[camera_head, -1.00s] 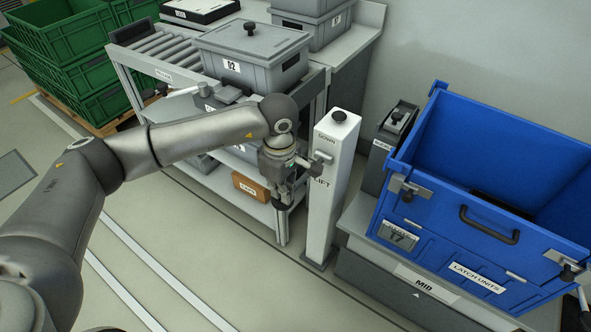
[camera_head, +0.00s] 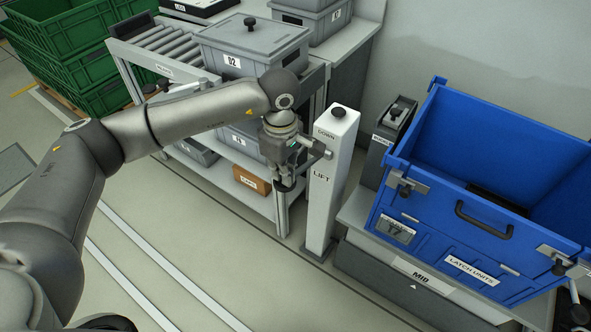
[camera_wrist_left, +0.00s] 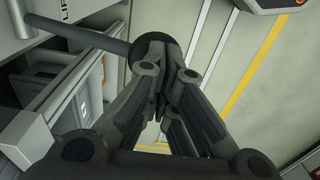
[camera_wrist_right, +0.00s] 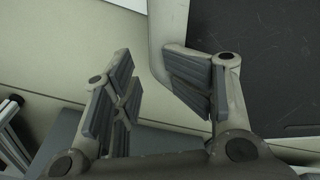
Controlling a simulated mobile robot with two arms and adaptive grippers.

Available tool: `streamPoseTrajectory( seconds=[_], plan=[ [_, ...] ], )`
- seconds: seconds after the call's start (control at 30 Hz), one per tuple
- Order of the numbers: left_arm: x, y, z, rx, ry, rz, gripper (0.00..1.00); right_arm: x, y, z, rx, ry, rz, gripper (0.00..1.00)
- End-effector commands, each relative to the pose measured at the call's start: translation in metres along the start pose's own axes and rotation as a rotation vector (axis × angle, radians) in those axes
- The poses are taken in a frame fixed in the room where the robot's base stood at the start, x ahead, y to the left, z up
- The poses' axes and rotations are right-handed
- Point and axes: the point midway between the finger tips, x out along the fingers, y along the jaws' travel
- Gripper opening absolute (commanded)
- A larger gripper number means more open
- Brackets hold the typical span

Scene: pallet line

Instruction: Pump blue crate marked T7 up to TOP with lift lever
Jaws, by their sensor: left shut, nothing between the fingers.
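The blue crate (camera_head: 440,240) carries a tag (camera_head: 396,231) that looks like T7 and a LATCH UNITS label. It rests on the grey lift platform (camera_head: 356,212), above a MID plate (camera_head: 421,277). The white lift post (camera_head: 325,185), marked DOWN and LIFT, stands left of the crate. My left gripper (camera_head: 284,187) is shut and empty beside the post's left side. In the left wrist view its closed fingers (camera_wrist_left: 165,68) are at the end of the dark lift lever (camera_wrist_left: 88,36); contact is unclear. My right gripper (camera_wrist_right: 158,92) is open and empty.
A roller conveyor (camera_head: 150,53) and shelf with grey bin D2 (camera_head: 257,50) stand behind my left arm. Green crates (camera_head: 60,45) are stacked at the far left. A dark box (camera_head: 391,140) stands between post and crate. The floor in front is clear.

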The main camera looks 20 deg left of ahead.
Motion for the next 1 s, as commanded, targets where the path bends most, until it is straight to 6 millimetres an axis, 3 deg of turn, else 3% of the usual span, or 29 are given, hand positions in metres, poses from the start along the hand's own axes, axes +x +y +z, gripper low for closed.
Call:
streamPoseTrajectory(
  seconds=[0.73, 1.0],
  plan=[
    [0.033, -0.005, -0.001, -0.001, 0.001, -0.001, 0.0, 0.032, -0.008, 0.001, 0.0, 0.005, -0.009, 0.4],
    [0.032, -0.006, 0.0, -0.001, 0.001, -0.001, 0.0, 0.031, -0.007, 0.0, 0.003, 0.004, -0.008, 0.4]
  ],
)
